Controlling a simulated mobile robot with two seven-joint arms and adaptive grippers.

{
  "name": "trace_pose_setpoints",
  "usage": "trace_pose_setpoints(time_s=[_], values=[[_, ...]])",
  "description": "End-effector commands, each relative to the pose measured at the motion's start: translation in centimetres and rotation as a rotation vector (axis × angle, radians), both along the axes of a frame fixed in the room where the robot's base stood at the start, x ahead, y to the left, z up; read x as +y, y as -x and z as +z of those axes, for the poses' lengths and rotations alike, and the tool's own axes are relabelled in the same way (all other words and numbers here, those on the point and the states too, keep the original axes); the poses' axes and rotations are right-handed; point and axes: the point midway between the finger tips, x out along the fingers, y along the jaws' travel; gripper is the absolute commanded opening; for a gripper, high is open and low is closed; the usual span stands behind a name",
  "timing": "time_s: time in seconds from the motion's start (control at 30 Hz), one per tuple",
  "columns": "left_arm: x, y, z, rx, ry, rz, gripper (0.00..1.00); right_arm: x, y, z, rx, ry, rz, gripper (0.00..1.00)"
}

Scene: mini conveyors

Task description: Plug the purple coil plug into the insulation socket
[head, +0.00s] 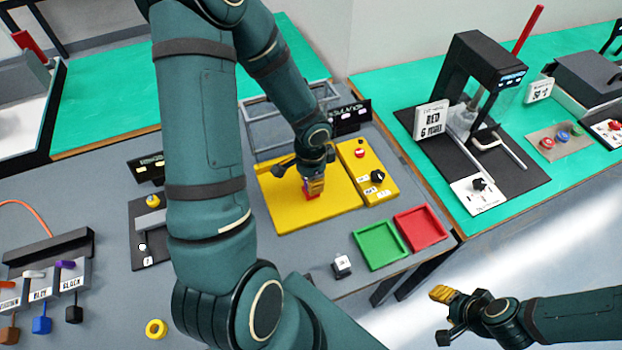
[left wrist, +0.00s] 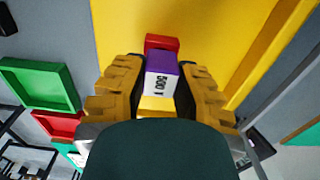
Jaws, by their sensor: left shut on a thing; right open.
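My left gripper (head: 316,187) is shut on the purple coil plug, which shows between its yellow fingers in the left wrist view. A red block (left wrist: 162,42), which looks like the insulation socket, is right by the plug's far end. In the head view its red part (head: 312,196) shows just under my fingertips. I cannot tell whether the plug touches or enters it. My right gripper (head: 445,294) is open and empty, off the table at lower right.
A yellow control box (head: 367,172) with a red button and black knob stands beside the panel. A green tray (head: 379,245) and a red tray (head: 421,228) lie in front. A black sign (head: 350,117) stands behind. A cable rack (head: 45,270) is at far left.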

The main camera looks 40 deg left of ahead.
Motion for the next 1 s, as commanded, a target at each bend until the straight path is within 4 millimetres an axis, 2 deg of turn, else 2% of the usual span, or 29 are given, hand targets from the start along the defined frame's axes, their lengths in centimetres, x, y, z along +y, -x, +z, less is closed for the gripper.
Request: trace_pose_setpoints(time_s=[0.23,0.27,0.3,0.33,0.73,0.87,1.0], values=[[0.0,0.0,-0.7,0.0,0.0,0.0,0.0,0.0,0.0,-0.6,0.0,0.0,0.0,0.47],[0.0,0.0,-0.6,0.0,0.0,0.0,0.34,0.0,0.0,-0.6,0.0,0.0,0.0,0.47],[0.0,0.0,-0.6,0.0,0.0,0.0,0.48,0.0,0.0,-0.6,0.0,0.0,0.0,0.47],[0.0,0.0,-0.6,0.0,0.0,0.0,0.56,0.0,0.0,-0.5,0.0,0.0,0.0,0.47],[0.0,0.0,-0.1,-0.003,-0.001,0.001,0.56,0.0,0.0,-0.5,0.0,0.0,0.0,0.47],[0.1,-0.1,1.5,-0.005,-0.002,0.003,0.56,0.0,0.0,-0.5,0.0,0.0,0.0,0.47],[0.1,-0.1,4.1,-0.006,-0.003,0.004,0.56,0.0,0.0,-0.5,0.0,0.0,0.0,0.47]])
